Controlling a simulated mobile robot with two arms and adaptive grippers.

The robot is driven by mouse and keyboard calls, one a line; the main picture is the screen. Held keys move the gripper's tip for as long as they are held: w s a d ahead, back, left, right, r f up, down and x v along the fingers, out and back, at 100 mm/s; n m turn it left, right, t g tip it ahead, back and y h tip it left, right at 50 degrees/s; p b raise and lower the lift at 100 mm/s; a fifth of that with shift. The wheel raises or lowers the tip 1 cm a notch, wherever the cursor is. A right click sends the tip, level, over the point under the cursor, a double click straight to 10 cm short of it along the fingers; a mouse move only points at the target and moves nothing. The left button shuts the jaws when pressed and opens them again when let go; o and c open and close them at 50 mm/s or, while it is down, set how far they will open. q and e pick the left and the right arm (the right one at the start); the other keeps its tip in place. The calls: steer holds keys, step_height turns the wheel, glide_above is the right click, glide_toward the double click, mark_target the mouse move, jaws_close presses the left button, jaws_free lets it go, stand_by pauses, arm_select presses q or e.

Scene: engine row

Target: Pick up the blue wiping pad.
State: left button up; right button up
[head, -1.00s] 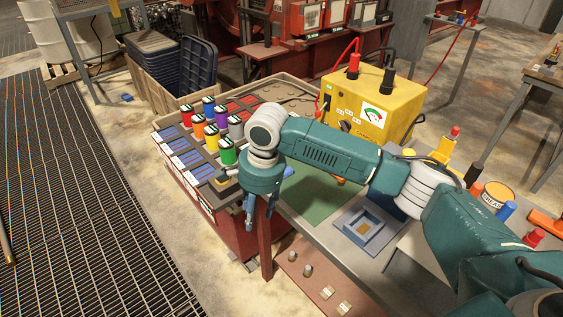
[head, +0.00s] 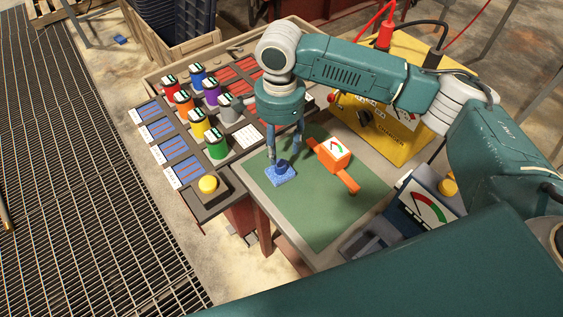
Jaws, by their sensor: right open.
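The blue wiping pad (head: 284,177) lies flat on the green mat (head: 318,222), near the mat's left corner. It has a small darker blue knob on top. My right gripper (head: 284,159) points down over the pad, with its fingers apart. One finger is at the left of the knob, the other behind it to the right. I cannot tell whether the fingers touch the pad. My left gripper is not in view.
An orange tester (head: 334,153) lies on the mat just right of the pad. A panel with several coloured cylinders and a yellow button (head: 208,184) is at the left. A yellow box (head: 380,128) stands behind, and a gauge box (head: 428,205) at the right.

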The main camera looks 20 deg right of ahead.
mark_target(279, 163)
steer(key=shift+s+a+f, duration=0.2)
steer(key=shift+s+f, duration=0.2)
steer(key=shift+f, duration=0.35)
steer(key=shift+w+f, duration=0.1)
steer(key=shift+f, duration=0.25)
step_height(279, 163, down, 5)
steer(key=shift+w+r+p, duration=0.15)
steer(key=shift+r+p, duration=0.05)
steer(key=shift+p, duration=0.7)
steer(key=shift+f, duration=0.3)
steer(key=shift+c, duration=0.8)
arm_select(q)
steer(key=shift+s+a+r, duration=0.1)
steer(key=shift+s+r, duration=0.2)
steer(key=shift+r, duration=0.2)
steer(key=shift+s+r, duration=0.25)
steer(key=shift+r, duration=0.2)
arm_select(e)
jaws_close()
